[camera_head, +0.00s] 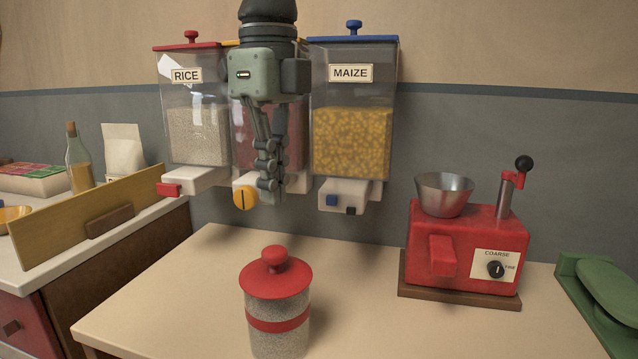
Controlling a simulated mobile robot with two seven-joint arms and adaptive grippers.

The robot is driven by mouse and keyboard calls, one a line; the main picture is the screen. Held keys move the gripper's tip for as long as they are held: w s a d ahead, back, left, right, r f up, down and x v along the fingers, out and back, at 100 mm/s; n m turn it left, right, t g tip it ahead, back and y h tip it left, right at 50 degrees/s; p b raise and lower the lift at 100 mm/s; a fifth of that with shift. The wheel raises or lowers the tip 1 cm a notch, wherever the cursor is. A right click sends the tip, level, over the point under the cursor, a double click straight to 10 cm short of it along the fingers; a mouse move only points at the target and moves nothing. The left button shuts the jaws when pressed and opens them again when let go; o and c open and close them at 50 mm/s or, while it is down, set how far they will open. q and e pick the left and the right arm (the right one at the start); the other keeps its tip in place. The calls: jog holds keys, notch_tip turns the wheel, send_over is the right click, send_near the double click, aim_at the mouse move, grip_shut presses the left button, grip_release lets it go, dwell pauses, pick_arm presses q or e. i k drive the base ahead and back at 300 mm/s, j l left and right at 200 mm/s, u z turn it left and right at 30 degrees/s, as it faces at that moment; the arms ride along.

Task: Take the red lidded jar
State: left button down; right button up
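The red lidded jar (279,311) stands upright on the near part of the counter, left of the middle. It is clear, with a red knobbed lid, a red band and a pale grainy filling; its base is near the bottom edge of the picture. My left gripper (270,184) hangs down from the top, fingers pointing down, above and behind the jar, in front of the dispensers. It is apart from the jar and holds nothing I can see. Its fingers overlap in this view, so their gap is unclear. My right gripper is not in view.
Wall dispensers for rice (198,135) and maize (352,140) flank a third one (240,140) partly behind my gripper. A red mill (463,250) with a metal bowl (444,195) stands right. A green object (600,290) lies far right. The counter (360,300) between jar and mill is clear.

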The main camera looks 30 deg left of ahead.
aim_at(278, 329)
jog(key=k, duration=1.5)
